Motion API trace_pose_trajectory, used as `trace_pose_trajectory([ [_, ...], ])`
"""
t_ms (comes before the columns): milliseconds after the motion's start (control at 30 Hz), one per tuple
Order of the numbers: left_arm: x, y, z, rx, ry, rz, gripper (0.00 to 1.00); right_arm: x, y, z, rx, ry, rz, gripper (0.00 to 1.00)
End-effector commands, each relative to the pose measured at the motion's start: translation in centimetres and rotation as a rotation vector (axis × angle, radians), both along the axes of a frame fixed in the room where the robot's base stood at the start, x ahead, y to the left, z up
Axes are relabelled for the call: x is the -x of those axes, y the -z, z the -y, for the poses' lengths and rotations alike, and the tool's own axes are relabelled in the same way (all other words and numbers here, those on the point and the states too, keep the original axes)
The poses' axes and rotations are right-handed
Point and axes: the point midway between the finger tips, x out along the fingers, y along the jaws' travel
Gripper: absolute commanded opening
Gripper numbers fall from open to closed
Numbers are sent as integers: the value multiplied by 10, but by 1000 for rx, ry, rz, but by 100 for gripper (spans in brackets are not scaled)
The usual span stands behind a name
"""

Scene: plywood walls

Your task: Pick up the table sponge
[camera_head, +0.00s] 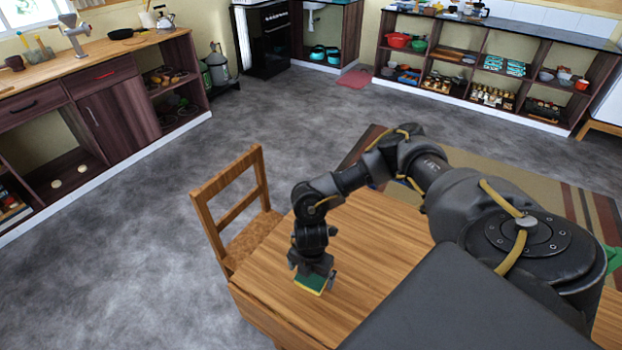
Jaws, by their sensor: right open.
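The sponge (311,282), green on top with a yellow edge, lies on the wooden table (365,245) near its left corner. My right gripper (313,276) points down right over the sponge, with a finger on either side of it. The gripper is open. Its fingers hide part of the sponge, and I cannot tell whether they touch it. My left gripper is not in view.
A wooden chair (232,205) stands close to the table's left side. Wooden cabinets (118,105) line the left wall, and open shelves (490,70) stand at the back. A striped rug (500,175) lies behind the table. The grey floor is mostly clear.

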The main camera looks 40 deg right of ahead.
Motion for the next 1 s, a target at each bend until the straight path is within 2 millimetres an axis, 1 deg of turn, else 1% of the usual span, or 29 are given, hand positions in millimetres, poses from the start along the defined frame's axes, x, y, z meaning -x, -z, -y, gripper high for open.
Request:
trace_pose_trajectory([
  [33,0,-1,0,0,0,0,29,1,7,0,1,0,-3,100],
  [133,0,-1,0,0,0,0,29,0,14,0,0,0,-1,100],
  [367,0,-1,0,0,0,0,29,0,17,0,0,-1,0,100],
  [400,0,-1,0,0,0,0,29,0,17,0,0,-1,0,99],
  [733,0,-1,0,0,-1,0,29,0,16,0,0,0,0,56],
  [1000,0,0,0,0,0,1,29,0,15,0,-1,0,1,55],
])
